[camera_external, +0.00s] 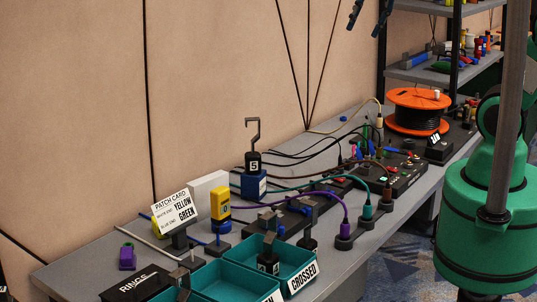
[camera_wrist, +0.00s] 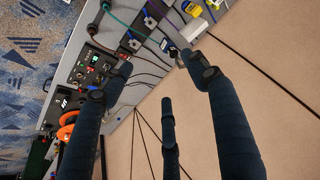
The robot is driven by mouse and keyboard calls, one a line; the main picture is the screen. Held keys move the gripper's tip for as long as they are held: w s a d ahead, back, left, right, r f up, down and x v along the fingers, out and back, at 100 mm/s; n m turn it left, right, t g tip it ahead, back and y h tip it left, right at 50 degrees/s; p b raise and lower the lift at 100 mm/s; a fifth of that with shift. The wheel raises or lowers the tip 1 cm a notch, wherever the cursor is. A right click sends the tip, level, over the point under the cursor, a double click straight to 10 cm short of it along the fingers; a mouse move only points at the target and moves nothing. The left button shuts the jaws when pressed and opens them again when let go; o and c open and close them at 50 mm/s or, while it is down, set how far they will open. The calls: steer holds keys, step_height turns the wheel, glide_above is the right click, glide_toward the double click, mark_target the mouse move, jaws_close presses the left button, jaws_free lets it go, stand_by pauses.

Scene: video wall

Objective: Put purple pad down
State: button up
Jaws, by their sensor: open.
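A small purple block (camera_external: 127,257), which looks like the purple pad, sits on the grey bench (camera_external: 85,272) at the near left in the external view. I cannot make it out in the wrist view. My gripper (camera_external: 369,16) shows only by its dark fingertips at the top edge of the external view, high above the bench and far from the purple block. In the wrist view my gripper (camera_wrist: 160,68) has its fingers spread wide with nothing between them.
Teal bins (camera_external: 222,281), a patch card (camera_external: 174,212), a yellow meter (camera_external: 220,204) and a hooked weight (camera_external: 253,160) crowd the bench. Cables run to a black panel (camera_external: 400,176). An orange reel (camera_external: 418,110) stands at the back. A wall (camera_external: 75,120) borders the bench.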

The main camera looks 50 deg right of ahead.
steer(key=s+d+f, duration=0.2)
steer(key=s, duration=0.3)
steer(key=s+d+f+n, duration=0.1)
steer(key=s+f, duration=0.1)
steer(key=s, duration=0.4)
steer(key=shift+d+f+t, duration=0.25)
steer(key=shift+d+t, duration=0.1)
steer(key=shift+t, duration=0.05)
step_height(320, 180, down, 2)
steer(key=b, duration=0.2)
steer(key=shift+f+b, duration=0.25)
steer(key=shift+b, duration=0.05)
stand_by(0.5)
